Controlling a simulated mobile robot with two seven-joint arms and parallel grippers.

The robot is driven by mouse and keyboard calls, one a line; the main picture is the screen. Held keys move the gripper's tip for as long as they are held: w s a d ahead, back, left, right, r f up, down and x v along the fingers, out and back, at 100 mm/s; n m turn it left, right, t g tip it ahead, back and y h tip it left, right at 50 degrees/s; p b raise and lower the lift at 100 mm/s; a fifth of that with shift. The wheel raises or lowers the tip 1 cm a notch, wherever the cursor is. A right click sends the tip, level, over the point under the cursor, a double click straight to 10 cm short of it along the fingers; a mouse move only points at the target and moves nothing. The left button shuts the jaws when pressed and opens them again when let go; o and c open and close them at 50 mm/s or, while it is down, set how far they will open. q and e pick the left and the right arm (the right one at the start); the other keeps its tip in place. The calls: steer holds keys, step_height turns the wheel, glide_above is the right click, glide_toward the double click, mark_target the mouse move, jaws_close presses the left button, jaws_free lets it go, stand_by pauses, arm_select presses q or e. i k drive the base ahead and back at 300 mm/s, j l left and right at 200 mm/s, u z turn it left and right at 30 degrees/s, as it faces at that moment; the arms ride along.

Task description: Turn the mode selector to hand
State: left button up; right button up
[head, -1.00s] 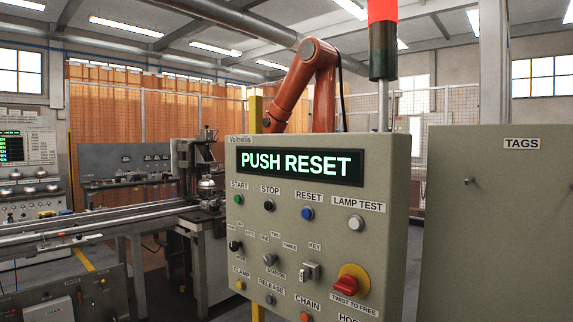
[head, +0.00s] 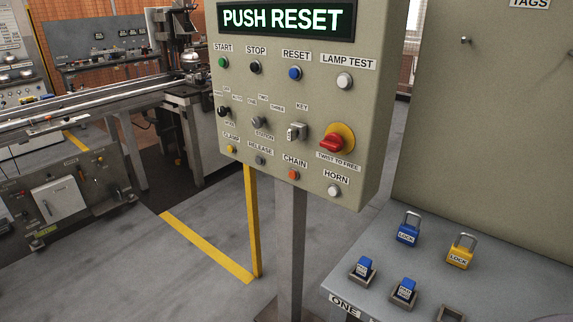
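The mode selector (head: 223,111) is a small black knob at the left edge of the control panel (head: 370,90). Small labels sit around it, including one reading OFF above; the others are too small to read surely, and I cannot tell exactly which position the knob points to. Neither of my grippers is in view.
Around the selector are the station knob (head: 257,122), key switch (head: 297,131), green START button (head: 222,62) and red twist knob (head: 333,143). A grey table (head: 460,230) with blue and yellow padlocks stands at lower right.

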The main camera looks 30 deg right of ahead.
mark_target(222, 112)
steer(key=z, duration=1.5)
steer(key=i+j+z, duration=0.1)
steer(key=z, duration=0.2)
steer(key=i+j+z, duration=0.1)
steer(key=j+z, duration=0.2)
